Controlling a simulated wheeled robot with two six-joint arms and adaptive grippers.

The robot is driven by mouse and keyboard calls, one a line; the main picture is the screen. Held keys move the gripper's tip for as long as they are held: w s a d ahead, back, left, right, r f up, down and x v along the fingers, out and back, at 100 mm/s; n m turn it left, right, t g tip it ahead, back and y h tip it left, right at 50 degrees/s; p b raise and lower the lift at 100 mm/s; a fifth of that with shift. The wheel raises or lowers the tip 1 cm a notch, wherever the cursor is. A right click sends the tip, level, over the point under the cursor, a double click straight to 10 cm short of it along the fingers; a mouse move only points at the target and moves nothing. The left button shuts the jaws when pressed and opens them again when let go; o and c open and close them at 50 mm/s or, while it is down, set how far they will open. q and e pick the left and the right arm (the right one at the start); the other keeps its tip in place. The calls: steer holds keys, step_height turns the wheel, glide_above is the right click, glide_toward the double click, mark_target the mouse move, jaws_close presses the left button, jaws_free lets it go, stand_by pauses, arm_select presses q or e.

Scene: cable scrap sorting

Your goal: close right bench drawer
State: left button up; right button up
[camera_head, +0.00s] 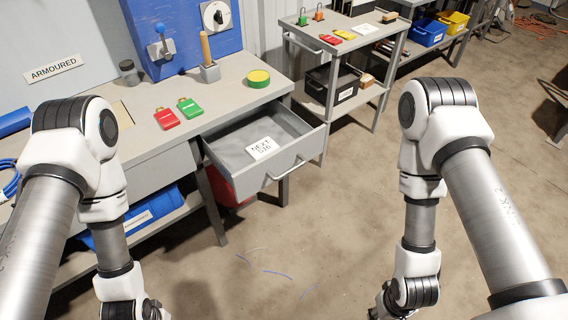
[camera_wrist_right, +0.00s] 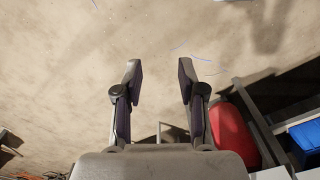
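The right bench drawer (camera_head: 238,148) is pulled well out from under the grey workbench (camera_head: 160,104). Its front panel carries a bar handle (camera_head: 285,173). A white card reading roughly "NEXT GIG" (camera_head: 262,148) lies inside it. In the head view my left arm is at the left and my right arm is at the right of the drawer, both apart from it. Their gripper tips are cut off at the bottom edge. In the right wrist view my right gripper (camera_wrist_right: 160,85) is open and empty, its fingers above the bare floor.
A red container (camera_wrist_right: 232,130) stands under the bench. A shelf cart (camera_head: 340,90) stands right of the drawer. The floor in front (camera_head: 330,230) is clear except for wire scraps.

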steer(key=c, duration=0.5)
steer(key=shift+w+m, duration=0.2)
steer(key=shift+m, duration=0.4)
jaws_close()
steer(key=w+a+r+m+t+y+b, duration=0.2)
steer(key=w+a+r+m+t+y, duration=0.15)
steer(key=w, duration=0.65)
steer(key=w+a+r+m+t+y+b, duration=0.25)
steer(key=w+t, duration=0.25)
steer(key=w, duration=0.4)
steer(key=w+a+r+m+t+y+b, duration=0.25)
steer(key=w+m+t, duration=0.2)
steer(key=w, duration=0.55)
steer(key=x, duration=1.2)
steer(key=shift+w+f+n+p, duration=0.3)
steer(key=shift+n+p, duration=0.05)
steer(key=shift+a, duration=0.1)
